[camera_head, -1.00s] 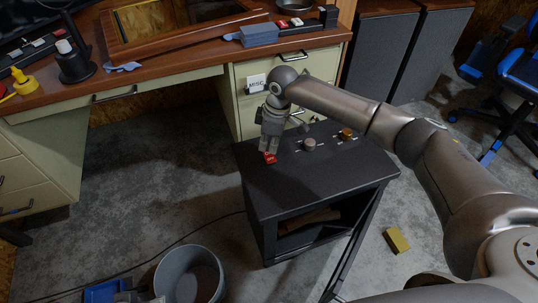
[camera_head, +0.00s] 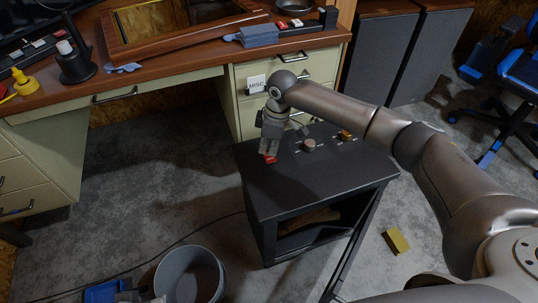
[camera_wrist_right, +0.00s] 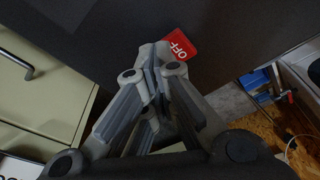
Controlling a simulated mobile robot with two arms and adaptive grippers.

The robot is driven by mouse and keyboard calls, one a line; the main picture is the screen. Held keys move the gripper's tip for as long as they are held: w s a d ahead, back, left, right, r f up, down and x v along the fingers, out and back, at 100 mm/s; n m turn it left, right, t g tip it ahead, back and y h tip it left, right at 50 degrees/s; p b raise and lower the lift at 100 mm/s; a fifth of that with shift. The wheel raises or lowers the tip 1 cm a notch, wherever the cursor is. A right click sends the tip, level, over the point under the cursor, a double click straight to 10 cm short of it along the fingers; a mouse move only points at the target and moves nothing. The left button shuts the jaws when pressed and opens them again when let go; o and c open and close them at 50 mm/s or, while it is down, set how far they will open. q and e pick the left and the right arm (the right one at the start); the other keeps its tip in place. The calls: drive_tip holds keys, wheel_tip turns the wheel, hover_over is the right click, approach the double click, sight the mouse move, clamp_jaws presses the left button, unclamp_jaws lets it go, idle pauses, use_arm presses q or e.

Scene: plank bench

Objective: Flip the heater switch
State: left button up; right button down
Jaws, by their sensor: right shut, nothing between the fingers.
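The heater (camera_head: 300,193) is a black box-shaped unit with an open front, standing on the concrete floor in front of the drawers. Its red switch (camera_head: 270,160) is at the left end of its top. In the right wrist view the switch (camera_wrist_right: 181,46) shows the word OFF. My right gripper (camera_head: 268,153) points down at the switch, shut and empty. In the right wrist view its fingertips (camera_wrist_right: 155,58) are right beside the switch's edge; I cannot tell whether they touch it. My left gripper is not in view.
A grey knob (camera_head: 309,145) and an orange-brown knob (camera_head: 345,134) stand on the heater top to the right. The wooden desk (camera_head: 180,70) with drawers is behind. A grey bin (camera_head: 190,278) and a yellow block (camera_head: 396,241) are on the floor.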

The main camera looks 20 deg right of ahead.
drive_tip(key=shift+r+p, duration=0.8)
drive_tip(key=shift+p, duration=0.15)
drive_tip(key=shift+r+p, duration=0.85)
drive_tip(key=shift+p, duration=0.15)
drive_tip(key=shift+r+p, duration=0.5)
drive_tip(key=shift+p, duration=0.05)
drive_tip(key=shift+r+p, duration=0.55)
drive_tip(key=shift+p, duration=0.15)
use_arm(q)
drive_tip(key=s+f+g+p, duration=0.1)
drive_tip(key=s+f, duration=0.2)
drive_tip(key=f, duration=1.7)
drive_tip(key=shift+p, duration=0.3)
use_arm(e)
drive_tip(key=shift+r, duration=0.65)
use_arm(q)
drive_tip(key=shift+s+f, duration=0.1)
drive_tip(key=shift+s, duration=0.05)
